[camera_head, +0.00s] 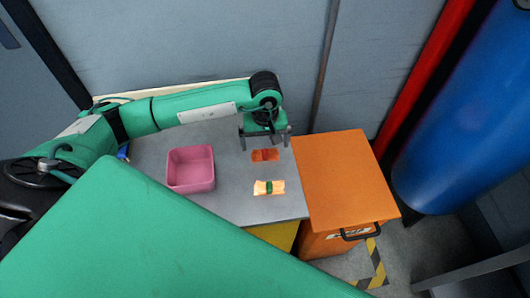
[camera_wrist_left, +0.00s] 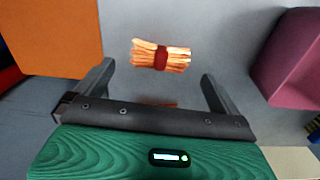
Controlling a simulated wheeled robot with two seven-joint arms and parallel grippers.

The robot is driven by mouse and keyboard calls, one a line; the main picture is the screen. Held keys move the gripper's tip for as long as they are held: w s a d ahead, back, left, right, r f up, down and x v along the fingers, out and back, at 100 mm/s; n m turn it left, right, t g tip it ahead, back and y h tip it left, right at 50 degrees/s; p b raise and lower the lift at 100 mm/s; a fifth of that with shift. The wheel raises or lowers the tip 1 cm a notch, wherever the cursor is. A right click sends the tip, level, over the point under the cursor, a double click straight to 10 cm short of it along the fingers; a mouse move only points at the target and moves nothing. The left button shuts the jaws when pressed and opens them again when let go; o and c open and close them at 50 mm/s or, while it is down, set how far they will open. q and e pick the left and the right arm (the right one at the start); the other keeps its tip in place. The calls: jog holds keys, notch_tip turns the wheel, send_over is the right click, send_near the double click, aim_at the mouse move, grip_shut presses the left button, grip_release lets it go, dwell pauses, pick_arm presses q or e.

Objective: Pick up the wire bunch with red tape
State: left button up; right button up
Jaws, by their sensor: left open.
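The wire bunch with red tape (camera_head: 264,155) lies at the back right of the grey table, orange with a red band around its middle. It also shows in the left wrist view (camera_wrist_left: 161,57), lying crosswise ahead of the fingers. My left gripper (camera_head: 265,138) is open and empty, pointing down just behind and above this bunch, with its two fingers spread apart. In the left wrist view the fingers (camera_wrist_left: 158,78) stand on either side below the bunch, not touching it. My right gripper is not in view.
A second wire bunch with green tape (camera_head: 269,187) lies nearer on the grey table (camera_head: 235,208). A pink open box (camera_head: 190,168) stands to the left. An orange bin (camera_head: 345,180) adjoins the table's right side. A grey wall is behind.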

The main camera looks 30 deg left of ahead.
aim_at(265, 150)
pick_arm(q)
jog(key=shift+w+a+f, duration=0.1)
jog(key=shift+f, duration=1.75)
jog(key=c, duration=0.9)
jog(key=shift+c, duration=0.2)
jog(key=shift+r, duration=0.15)
